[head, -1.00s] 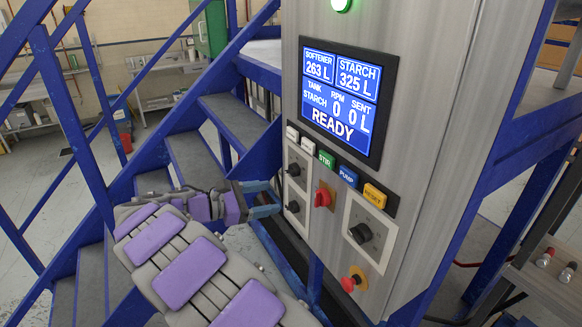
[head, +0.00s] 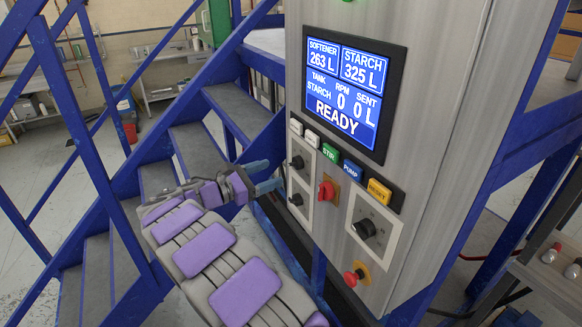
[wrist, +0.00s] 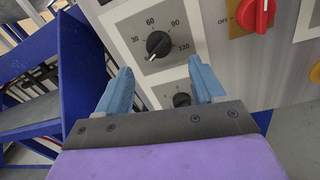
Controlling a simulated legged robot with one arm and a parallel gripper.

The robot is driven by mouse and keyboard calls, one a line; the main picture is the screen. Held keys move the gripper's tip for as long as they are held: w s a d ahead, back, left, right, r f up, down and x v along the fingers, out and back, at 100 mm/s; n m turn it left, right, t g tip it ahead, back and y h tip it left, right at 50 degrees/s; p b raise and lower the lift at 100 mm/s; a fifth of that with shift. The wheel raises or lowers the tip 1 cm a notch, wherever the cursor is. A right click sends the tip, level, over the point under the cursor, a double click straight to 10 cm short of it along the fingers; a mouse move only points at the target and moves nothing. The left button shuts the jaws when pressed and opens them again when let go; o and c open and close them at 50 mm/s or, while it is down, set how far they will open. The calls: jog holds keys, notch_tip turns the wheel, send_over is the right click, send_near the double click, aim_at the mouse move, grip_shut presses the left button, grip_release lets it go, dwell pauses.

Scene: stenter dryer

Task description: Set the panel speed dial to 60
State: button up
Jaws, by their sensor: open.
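In the head view my gripper (head: 270,174) is left of the panel's edge, slightly below the dial's height. A second black knob (wrist: 181,99) shows between the fingers.
A red switch (head: 327,190), a large black knob (head: 364,229) and a red emergency button (head: 353,277) are on the panel. Coloured buttons (head: 353,173) run below the READY screen (head: 345,98). Blue stairs (head: 200,140) stand at the left, close to my arm.

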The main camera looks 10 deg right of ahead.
aim_at(291, 164)
jog(key=x, duration=0.6)
jog(key=shift+w+d, duration=0.25)
jog(key=shift+w, duration=0.05)
jog(key=shift+w+d, duration=0.1)
jog(key=shift+d, duration=0.5)
jog(key=shift+a, duration=0.45)
jog(key=c, duration=0.5)
jog(key=shift+d+r, duration=0.1)
jog(key=c, duration=0.6)
jog(key=shift+o, duration=0.2)
